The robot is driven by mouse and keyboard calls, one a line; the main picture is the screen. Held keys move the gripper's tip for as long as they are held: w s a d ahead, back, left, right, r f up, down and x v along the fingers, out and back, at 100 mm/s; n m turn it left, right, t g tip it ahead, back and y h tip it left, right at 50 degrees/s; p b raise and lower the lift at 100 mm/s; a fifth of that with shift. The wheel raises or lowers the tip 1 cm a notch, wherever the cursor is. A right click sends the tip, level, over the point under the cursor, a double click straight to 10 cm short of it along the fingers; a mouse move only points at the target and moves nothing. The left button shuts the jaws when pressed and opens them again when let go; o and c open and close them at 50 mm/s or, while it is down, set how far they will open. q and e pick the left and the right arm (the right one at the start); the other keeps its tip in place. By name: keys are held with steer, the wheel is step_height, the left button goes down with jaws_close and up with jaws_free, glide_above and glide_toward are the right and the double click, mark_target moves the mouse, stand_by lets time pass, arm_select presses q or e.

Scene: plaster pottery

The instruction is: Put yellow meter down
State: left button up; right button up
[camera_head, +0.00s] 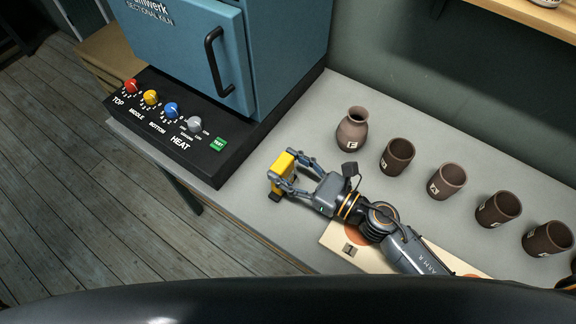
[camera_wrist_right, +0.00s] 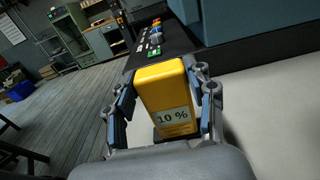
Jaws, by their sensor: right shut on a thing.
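The yellow meter (camera_head: 283,163) is between the fingers of my right gripper (camera_head: 284,178), over the grey table (camera_head: 290,237) near its front edge. In the right wrist view the yellow meter (camera_wrist_right: 165,92) shows a label reading "10 %". The fingers of my right gripper (camera_wrist_right: 165,105) are shut on its two sides. A dark part shows at its lower end. I cannot tell whether it touches the table. My left gripper is not in view.
The blue kiln (camera_head: 235,55) with its black control panel (camera_head: 180,135) stands to the left. A brown vase (camera_head: 352,132) and several brown cups (camera_head: 397,157) stand in a row behind my right arm. A pale board (camera_head: 340,240) lies under the arm. Bare table lies around the meter.

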steer(key=shift+f, duration=0.15)
steer(key=o, duration=1.3)
steer(key=b+v, duration=0.5)
steer(key=v, duration=0.7)
